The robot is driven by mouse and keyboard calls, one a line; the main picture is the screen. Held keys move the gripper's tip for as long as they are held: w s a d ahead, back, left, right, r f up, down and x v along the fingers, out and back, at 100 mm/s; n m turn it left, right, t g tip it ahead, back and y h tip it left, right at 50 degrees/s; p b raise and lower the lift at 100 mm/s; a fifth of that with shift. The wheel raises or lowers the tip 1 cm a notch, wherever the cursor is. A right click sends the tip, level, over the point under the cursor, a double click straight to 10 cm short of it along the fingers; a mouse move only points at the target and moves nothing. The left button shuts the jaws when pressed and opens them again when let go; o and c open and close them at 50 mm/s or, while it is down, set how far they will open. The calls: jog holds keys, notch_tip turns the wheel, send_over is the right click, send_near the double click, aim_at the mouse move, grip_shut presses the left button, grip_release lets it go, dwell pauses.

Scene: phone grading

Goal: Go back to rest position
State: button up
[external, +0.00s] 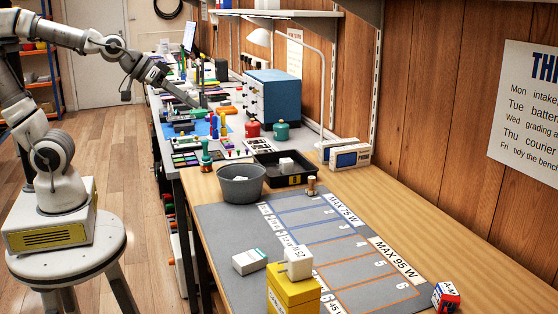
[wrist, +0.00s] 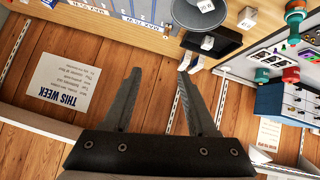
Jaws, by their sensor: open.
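My gripper (wrist: 160,78) is open and empty in the wrist view, its two dark fingers spread apart with nothing between them. In the external view my arm reaches from the white base at left across to the far part of the bench. The gripper (external: 196,103) is small there, held above the cluttered far bench, and its fingers are hard to make out. The wrist view looks over the bench toward the wooden wall, which appears upside down.
The near bench holds a grey mat (external: 222,228), a grey bin (external: 241,183), a black tray (external: 262,170), a yellow box (external: 292,290) with a white block on top, and a white box (external: 249,261). A blue drawer cabinet (external: 273,97) and a lamp (external: 260,37) stand farther back.

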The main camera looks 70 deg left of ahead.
jog(key=s+a+f+m+g+y+b, duration=0.1)
jog(key=s+f+g+b, duration=0.1)
jog(key=s+f, duration=0.4)
jog(key=s+f+m+g+b, duration=0.1)
jog(key=s+f+g+b, duration=0.15)
jog(key=s, duration=0.55)
notch_tip(320, 180, up, 14)
jog(key=p, duration=1.5)
jog(key=shift+w, duration=0.35)
